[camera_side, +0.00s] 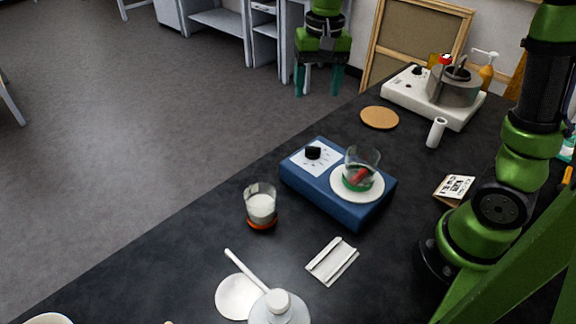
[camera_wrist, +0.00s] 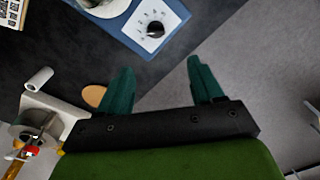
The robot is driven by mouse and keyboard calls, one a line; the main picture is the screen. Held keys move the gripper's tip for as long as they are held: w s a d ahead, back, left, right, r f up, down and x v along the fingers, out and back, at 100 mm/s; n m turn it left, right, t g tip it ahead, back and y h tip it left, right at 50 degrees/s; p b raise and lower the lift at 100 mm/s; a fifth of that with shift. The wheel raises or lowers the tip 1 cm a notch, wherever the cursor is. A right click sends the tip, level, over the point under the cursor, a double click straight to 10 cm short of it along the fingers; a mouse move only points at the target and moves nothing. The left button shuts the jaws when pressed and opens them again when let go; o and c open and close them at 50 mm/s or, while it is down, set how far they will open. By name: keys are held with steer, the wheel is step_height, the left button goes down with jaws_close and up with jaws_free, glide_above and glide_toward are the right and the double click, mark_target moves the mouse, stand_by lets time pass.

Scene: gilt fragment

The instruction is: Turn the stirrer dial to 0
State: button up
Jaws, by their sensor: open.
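The blue stirrer (camera_side: 335,190) stands on the dark table, with a black dial (camera_side: 313,153) on a white scale panel at its left end. The dial (camera_wrist: 155,29) also shows in the wrist view, beyond my fingertips. A glass beaker (camera_side: 372,155) with green and red contents stands on the stirrer's round white plate (camera_side: 340,190). My gripper (camera_side: 319,92) is open and empty, fingers down, in the air well apart from the dial. In the wrist view my gripper (camera_wrist: 160,66) shows two teal fingers spread wide.
A white hotplate (camera_side: 400,92) with a metal pot stands at the back. A cork disc (camera_side: 380,117) and a white cylinder (camera_side: 436,132) lie nearby. A beaker of white stuff (camera_side: 261,208) stands left of the stirrer. A white tray (camera_side: 332,261) lies in front. The table's left edge is near the dial.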

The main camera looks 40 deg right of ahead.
mark_target(313, 147)
steer(key=shift+m+g, duration=0.3)
steer(key=shift+m, duration=0.5)
step_height(313, 147, down, 16)
steer(key=shift+w+d+r, duration=0.1)
steer(key=shift+r, duration=0.15)
steer(key=c, duration=1.1)
steer(key=shift+o, duration=0.2)
